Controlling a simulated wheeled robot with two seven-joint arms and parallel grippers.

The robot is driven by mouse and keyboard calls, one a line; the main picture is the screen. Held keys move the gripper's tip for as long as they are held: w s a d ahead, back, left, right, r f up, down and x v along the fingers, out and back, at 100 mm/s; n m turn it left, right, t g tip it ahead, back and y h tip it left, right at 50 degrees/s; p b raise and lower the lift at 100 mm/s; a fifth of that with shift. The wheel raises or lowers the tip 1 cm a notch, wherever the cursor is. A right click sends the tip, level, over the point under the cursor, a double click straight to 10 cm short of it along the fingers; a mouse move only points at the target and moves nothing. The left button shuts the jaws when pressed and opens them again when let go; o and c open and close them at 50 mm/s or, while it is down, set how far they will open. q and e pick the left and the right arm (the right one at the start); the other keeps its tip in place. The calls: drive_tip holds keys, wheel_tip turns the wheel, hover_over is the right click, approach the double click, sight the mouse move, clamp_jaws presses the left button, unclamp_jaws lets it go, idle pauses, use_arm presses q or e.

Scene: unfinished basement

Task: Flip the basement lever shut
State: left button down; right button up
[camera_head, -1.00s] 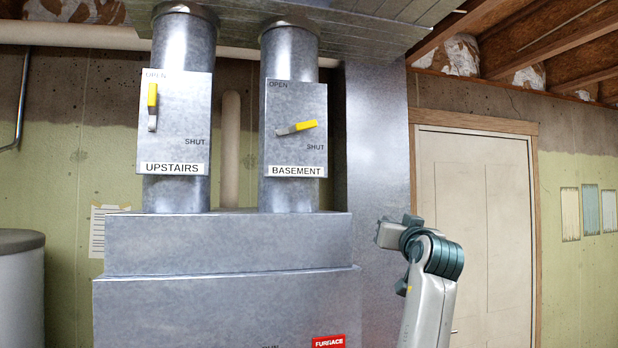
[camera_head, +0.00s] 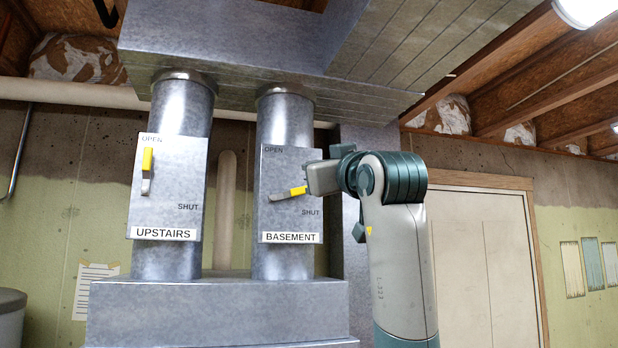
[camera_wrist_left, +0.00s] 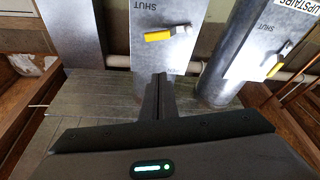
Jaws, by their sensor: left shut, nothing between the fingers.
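The basement lever (camera_head: 298,191) has a yellow end and a grey pivot end on a metal plate (camera_head: 290,222) labelled BASEMENT. It points right and slightly up, just above the word SHUT. My left gripper (camera_head: 308,170) is beside and slightly above the yellow end, and its fingers are mostly hidden in the head view. In the upside-down left wrist view, the shut, empty fingers (camera_wrist_left: 160,82) show apart from the lever (camera_wrist_left: 158,36), on the OPEN side of it. I cannot tell how far they are from the plate. My right gripper is not in view.
The UPSTAIRS lever (camera_head: 147,165) stands upright by OPEN on its own plate to the left. Both plates are on round metal pipes above a metal furnace box (camera_head: 220,310). An overhead duct (camera_head: 230,35) lies above. A door (camera_head: 485,260) is at the right.

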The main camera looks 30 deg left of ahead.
use_arm(q)
wheel_tip(320, 180, up, 3)
drive_tip(key=p, duration=0.7)
hover_over(291, 193)
drive_tip(key=d, duration=0.3)
drive_tip(key=shift+s+r, duration=0.2)
drive_tip(key=shift+s, duration=0.2)
drive_tip(key=shift+w+f+p, duration=0.2)
drive_tip(key=shift+f+p, duration=0.05)
drive_tip(key=shift+f, duration=0.35)
drive_tip(key=shift+w+f+p, duration=0.15)
drive_tip(key=shift+f+p, duration=0.1)
drive_tip(key=shift+f, duration=0.3)
drive_tip(key=shift+w+d+f+p, duration=0.2)
drive_tip(key=shift+d+f+p, duration=0.1)
drive_tip(key=shift+f, duration=0.65)
